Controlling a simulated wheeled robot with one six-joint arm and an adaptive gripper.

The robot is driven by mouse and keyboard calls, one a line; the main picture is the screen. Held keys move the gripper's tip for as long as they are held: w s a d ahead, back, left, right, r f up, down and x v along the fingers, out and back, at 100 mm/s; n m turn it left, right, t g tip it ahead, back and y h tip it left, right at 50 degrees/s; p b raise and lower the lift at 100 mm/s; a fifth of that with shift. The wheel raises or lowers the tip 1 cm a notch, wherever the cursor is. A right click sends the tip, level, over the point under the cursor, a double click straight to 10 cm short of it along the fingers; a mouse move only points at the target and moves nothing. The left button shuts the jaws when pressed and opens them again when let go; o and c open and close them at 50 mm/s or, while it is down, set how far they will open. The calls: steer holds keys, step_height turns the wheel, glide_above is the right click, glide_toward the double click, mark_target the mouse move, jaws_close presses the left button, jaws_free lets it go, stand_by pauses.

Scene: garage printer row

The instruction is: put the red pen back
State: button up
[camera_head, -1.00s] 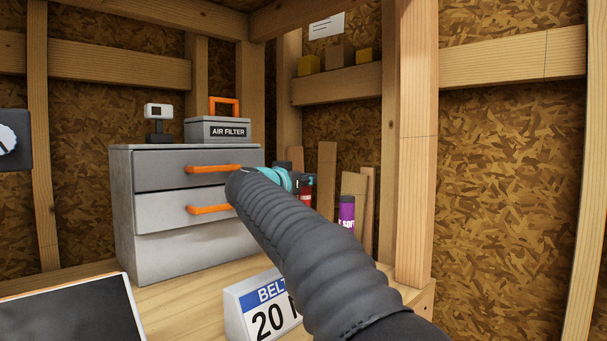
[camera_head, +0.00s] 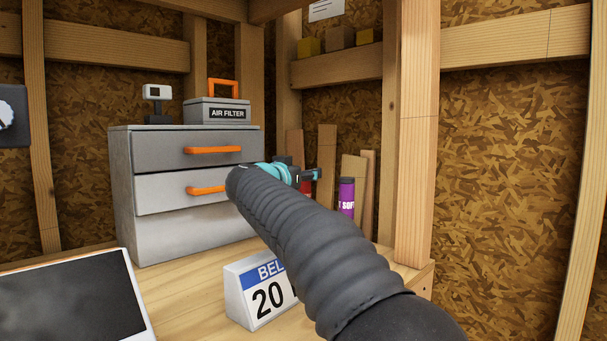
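I cannot make out a red pen in the head view. My arm reaches from the lower right toward the middle. My gripper (camera_head: 312,175), dark beyond a teal wrist joint, points right at its end, in front of the wood offcuts and near the purple bottle. It is small and partly behind my arm, so whether its fingers are open, shut or holding anything does not show. A small red object (camera_head: 306,187) shows just below my gripper, mostly hidden by it; I cannot tell whether they touch.
A grey drawer cabinet (camera_head: 150,232) with orange handles carries an air filter box (camera_head: 216,113). A purple bottle (camera_head: 346,197) stands before wood offcuts (camera_head: 326,150). A "BEL… 20" sign (camera_head: 262,292) stands on the bench, partly behind my arm. A dark panel (camera_head: 70,300) lies front left.

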steer(key=v, duration=1.2)
steer(key=s+d+r+n+t+y+p, duration=0.35)
steer(key=s+d+r+n+y, duration=0.25)
steer(key=s+r+y, duration=0.3)
steer(key=s+d+f+g, duration=0.4)
steer(key=s+f, duration=0.4)
steer(key=f, duration=0.4)
steer(key=s+d+f+g+p, duration=0.1)
steer(key=s+d+f+g, duration=0.4)
steer(key=s+f, duration=0.4)
steer(key=s+d+f+g+h+p, duration=0.1)
steer(key=s+d+f+g, duration=0.4)
steer(key=s+f, duration=0.4)
step_height(320, 180, down, 7)
steer(key=shift+s+d+f+m, duration=0.2)
steer(key=shift+d+m, duration=0.1)
steer(key=shift+d, duration=0.4)
